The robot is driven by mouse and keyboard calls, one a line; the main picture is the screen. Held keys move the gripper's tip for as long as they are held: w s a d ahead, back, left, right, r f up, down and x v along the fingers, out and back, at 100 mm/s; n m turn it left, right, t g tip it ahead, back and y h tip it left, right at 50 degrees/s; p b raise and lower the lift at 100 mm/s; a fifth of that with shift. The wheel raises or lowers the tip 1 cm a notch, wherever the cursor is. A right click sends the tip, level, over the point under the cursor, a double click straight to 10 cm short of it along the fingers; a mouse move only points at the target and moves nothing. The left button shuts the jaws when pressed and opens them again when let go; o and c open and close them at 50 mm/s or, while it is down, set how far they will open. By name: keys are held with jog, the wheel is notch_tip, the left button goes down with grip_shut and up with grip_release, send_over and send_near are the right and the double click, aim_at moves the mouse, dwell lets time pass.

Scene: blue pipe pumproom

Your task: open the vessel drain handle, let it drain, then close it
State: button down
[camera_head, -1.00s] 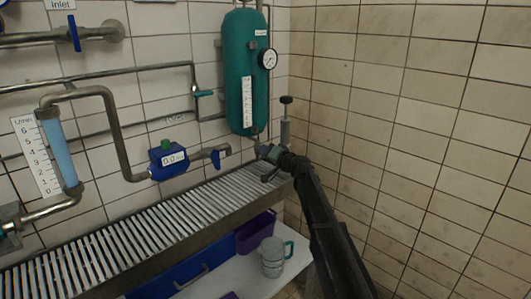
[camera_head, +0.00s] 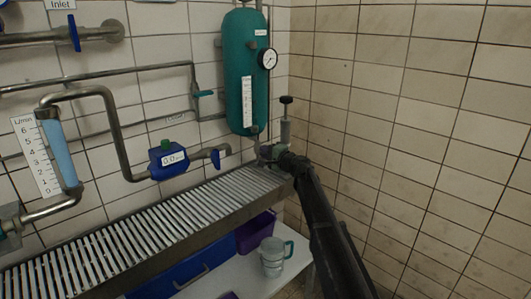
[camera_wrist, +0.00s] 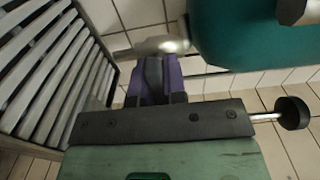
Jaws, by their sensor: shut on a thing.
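The teal vessel (camera_head: 245,85) hangs upright near the wall corner, with a thin drain pipe (camera_head: 256,138) below it. My gripper (camera_head: 267,152) is just under the vessel, at the end of my black arm. In the wrist view its purple fingers (camera_wrist: 154,78) are shut around a dark piece, which appears to be the drain handle (camera_wrist: 154,75). Most of the handle is hidden between the fingers. A metal fitting (camera_wrist: 155,47) lies just beyond the fingertips, and the vessel also shows at the upper right (camera_wrist: 245,38). I cannot see any water flowing.
A slatted metal grate (camera_head: 150,225) runs along the wall below the pipes. A post with a black knob (camera_head: 286,100) stands close beside my gripper. A pressure gauge (camera_head: 268,59) sits on the vessel. A clear jug (camera_head: 272,257) and purple bin (camera_head: 256,232) are below the grate.

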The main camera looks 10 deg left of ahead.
dwell(0.3)
jog(key=c, duration=1.2)
grip_release()
jog(key=shift+s+d, duration=0.1)
jog(key=v, duration=1)
jog(key=shift+s+d, duration=0.2)
jog(key=shift+d, duration=0.05)
